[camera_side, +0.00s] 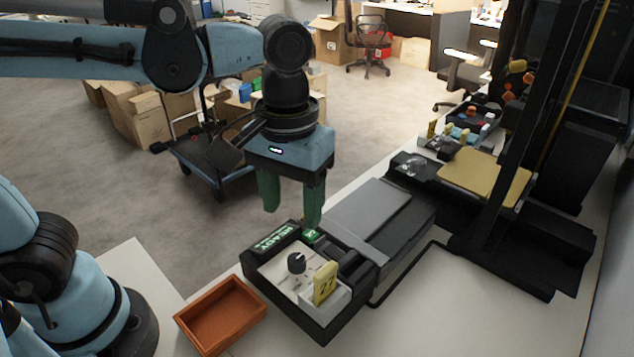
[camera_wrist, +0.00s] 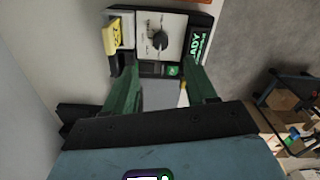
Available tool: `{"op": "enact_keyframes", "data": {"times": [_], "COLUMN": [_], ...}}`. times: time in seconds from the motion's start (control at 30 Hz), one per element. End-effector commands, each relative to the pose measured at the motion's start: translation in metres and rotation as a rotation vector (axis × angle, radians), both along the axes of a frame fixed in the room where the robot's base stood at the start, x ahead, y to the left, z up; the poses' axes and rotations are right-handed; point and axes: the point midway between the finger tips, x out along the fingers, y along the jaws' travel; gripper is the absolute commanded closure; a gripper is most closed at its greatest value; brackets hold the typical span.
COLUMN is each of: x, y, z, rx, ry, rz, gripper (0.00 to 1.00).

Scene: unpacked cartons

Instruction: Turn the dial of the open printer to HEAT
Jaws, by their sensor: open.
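The open printer (camera_side: 340,248) is a long dark device with a grey top on the white table. Its front panel is pale and carries a black round dial (camera_side: 297,262) with marks around it too small to read. The dial also shows in the wrist view (camera_wrist: 158,41), beyond my fingertips. A green READY label (camera_side: 272,238) lies along the panel's edge. My gripper (camera_side: 290,217) has green fingers, is open and empty, and hangs above the printer, apart from the dial. In the wrist view my gripper (camera_wrist: 163,75) has its fingers spread on either side of the printer.
A yellow tag marked 27 (camera_side: 325,283) stands at the panel's right corner. An orange-brown tray (camera_side: 221,315) sits left of the printer. A black cable (camera_side: 405,278) runs along the printer's right side. A cart (camera_side: 222,170) and cartons (camera_side: 140,112) stand on the floor behind.

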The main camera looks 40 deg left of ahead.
Motion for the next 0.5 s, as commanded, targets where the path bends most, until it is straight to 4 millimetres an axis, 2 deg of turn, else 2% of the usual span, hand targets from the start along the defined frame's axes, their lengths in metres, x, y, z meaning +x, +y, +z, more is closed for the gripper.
{"op": "enact_keyframes", "data": {"times": [0.5], "x": [0.001], "y": [0.0], "z": [-0.071], "rx": [-0.001], "ry": [-0.002], "rz": [-0.001], "gripper": [0.44]}}
